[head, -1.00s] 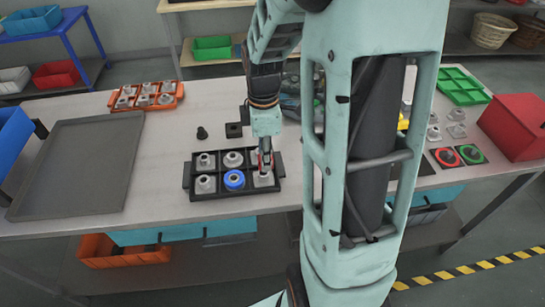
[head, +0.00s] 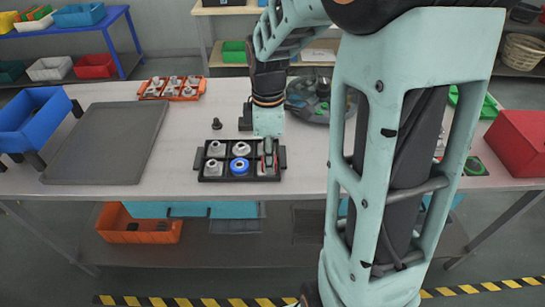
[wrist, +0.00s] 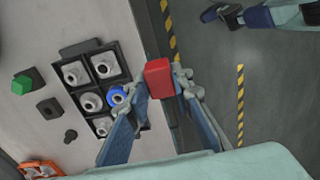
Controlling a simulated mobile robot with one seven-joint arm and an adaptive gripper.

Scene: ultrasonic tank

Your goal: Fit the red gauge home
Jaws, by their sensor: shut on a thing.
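The red gauge (wrist: 159,80) shows in the wrist view as a small red block between my fingertips. My gripper (wrist: 160,92) is shut on it. The tray has two rows of compartments holding grey fittings and one blue ring-shaped fitting (head: 240,166), which also shows in the wrist view (wrist: 117,96). My finger and arm hide part of the tray's right end. I cannot tell whether the gauge touches anything.
A black knob (head: 217,124) and a dark block (head: 245,123) stand behind the tray. An orange tray (head: 171,88) of fittings is at the back left. A large grey tray (head: 108,145) lies at left, and a red box (head: 517,143) at right. The table's front edge is close.

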